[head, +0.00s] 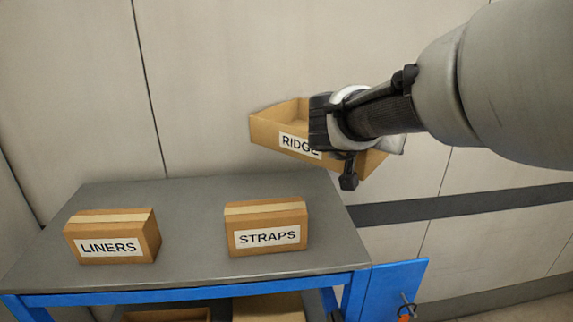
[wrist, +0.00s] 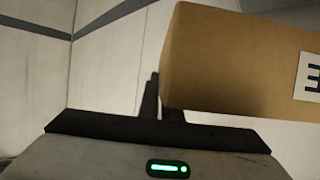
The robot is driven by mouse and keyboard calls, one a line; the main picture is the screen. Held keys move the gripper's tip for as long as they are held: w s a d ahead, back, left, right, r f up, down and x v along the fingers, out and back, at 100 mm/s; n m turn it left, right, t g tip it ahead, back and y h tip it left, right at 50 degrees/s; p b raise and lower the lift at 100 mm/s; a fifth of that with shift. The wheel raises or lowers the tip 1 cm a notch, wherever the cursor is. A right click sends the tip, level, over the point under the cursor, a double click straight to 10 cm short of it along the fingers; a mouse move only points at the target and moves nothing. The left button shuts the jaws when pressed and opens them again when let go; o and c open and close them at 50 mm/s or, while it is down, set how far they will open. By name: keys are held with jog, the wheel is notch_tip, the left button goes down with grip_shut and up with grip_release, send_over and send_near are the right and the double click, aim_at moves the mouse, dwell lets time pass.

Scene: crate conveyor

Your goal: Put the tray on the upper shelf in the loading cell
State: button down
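An open cardboard tray (head: 275,133) with a label reading "RIDGE", its end covered, hangs in the air at upper middle in the head view. My gripper (head: 322,125) is at its wall and appears shut on it, with no other support visible.
A closed "LINERS" box (head: 112,238) stands on the left of the grey top, and a "STRAPS" box (head: 266,226) on its right. A gap lies between them. More cartons (head: 268,307) show below the top. A blue panel (head: 393,290) stands at the right. A pale wall is behind.

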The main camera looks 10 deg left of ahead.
jog(key=shift+w+f, duration=0.1)
jog(key=shift+w, duration=0.1)
notch_tip(320, 180, down, 18)
jog(key=shift+r, duration=0.25)
jog(key=shift+s+f, duration=0.1)
jog(key=shift+f, duration=0.15)
jog(key=c, duration=2)
grip_release()
